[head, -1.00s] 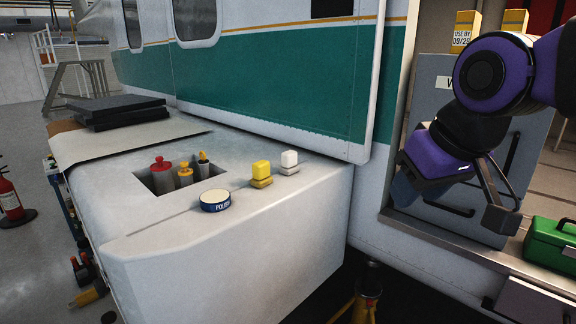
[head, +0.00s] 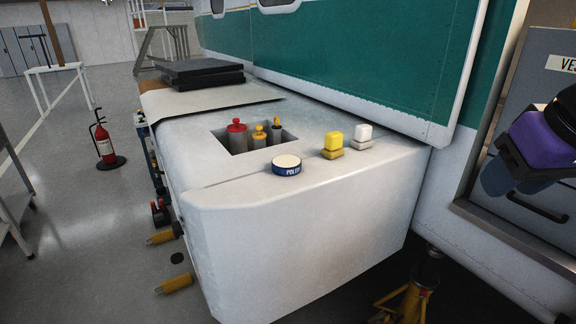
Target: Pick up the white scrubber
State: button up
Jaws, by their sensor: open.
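The white scrubber (head: 363,133) stands on top of the white helicopter nose-like housing (head: 300,220), near its back right edge. My gripper (head: 545,140) is only partly in view at the right edge, well to the right of the white scrubber.
A round polish tin (head: 286,165) sits left of the yellow scrubber. A recess behind it holds several red- and yellow-topped canisters (head: 237,135). The green-striped wall (head: 350,55) rises close behind the scrubbers. A yellow stand (head: 412,300) is on the floor at lower right.

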aim_at(362, 140)
jog(key=i+l+u, duration=0.15)
jog(key=i+l, duration=0.2)
jog(key=i+l+u, duration=0.15)
jog(key=i+l, duration=0.2)
jog(key=l, duration=0.3)
